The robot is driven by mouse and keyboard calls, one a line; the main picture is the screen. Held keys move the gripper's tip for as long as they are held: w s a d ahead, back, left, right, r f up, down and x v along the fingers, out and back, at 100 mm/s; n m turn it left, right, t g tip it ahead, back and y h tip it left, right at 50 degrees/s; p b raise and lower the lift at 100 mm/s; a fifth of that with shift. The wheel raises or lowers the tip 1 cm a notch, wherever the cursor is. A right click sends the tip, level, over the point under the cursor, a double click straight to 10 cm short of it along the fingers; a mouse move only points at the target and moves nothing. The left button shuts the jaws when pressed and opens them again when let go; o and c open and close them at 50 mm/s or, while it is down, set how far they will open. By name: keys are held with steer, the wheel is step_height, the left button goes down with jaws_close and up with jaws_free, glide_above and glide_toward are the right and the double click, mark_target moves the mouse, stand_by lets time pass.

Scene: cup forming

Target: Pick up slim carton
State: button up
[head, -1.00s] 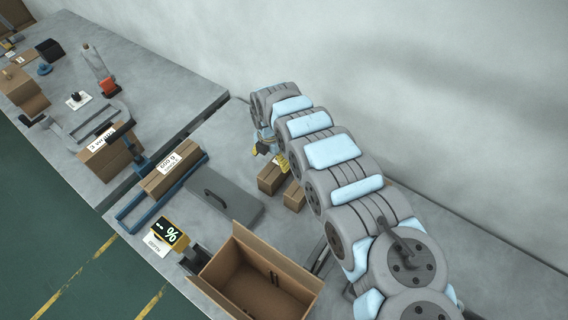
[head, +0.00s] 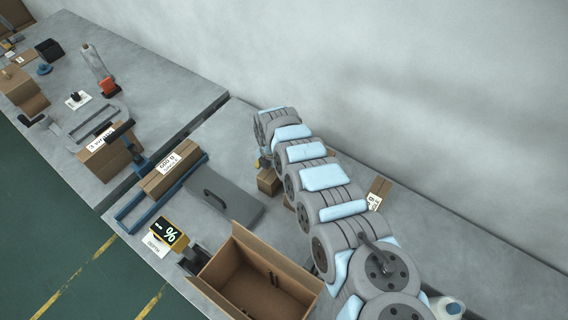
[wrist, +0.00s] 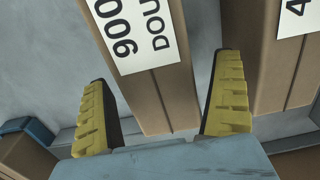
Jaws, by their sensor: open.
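A brown slim carton (wrist: 157,90) with a white label reading "900 DOU" lies between the fingers of my gripper (wrist: 165,105) in the wrist view. The gripper is open, with one yellow ridged finger on each side of the carton. A gap shows at the left finger; whether the right finger touches is unclear. In the head view the gripper (head: 263,162) is mostly hidden by my arm, beside a small brown carton (head: 268,181). I cannot tell for sure whether this is the same carton.
A second labelled carton (wrist: 275,65) stands close by the right finger. In the head view are an open box (head: 226,262), a grey plate with a handle (head: 240,207), a carton on a blue frame (head: 172,178), a carton near the wall (head: 379,189) and a white bottle (head: 447,308).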

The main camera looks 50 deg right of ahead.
steer(key=shift+f, duration=1)
steer(key=c, duration=1.3)
steer(key=shift+r, duration=0.1)
steer(key=shift+c, duration=0.2)
steer(key=shift+r, duration=0.15)
